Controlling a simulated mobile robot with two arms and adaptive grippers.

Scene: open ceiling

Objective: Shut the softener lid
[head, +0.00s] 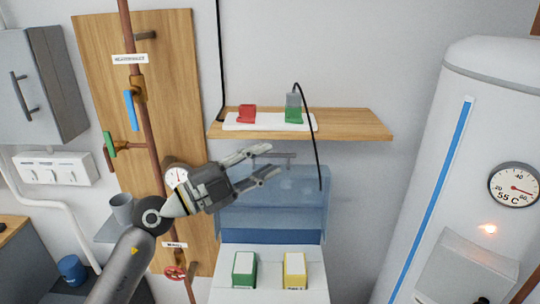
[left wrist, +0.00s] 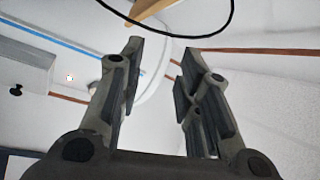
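The softener lid (head: 300,205) is a translucent blue panel standing raised at the back of the white softener cabinet (head: 268,262) in the head view. A grey bar handle (head: 290,156) runs along its top edge. My left gripper (head: 273,161) is open, its fingers pointing right, overlapping the handle and upper left of the lid in the head view. I cannot tell whether it touches them. In the left wrist view, the left gripper (left wrist: 157,65) has its fingers apart with nothing seen between them. My right gripper is not in view.
A green box (head: 244,268) and a yellow box (head: 295,268) sit on the softener. A wooden shelf (head: 355,125) with a white tray and a hanging black cable (head: 315,135) is above. Pipes with valves are left; a white tank (head: 440,170) stands right.

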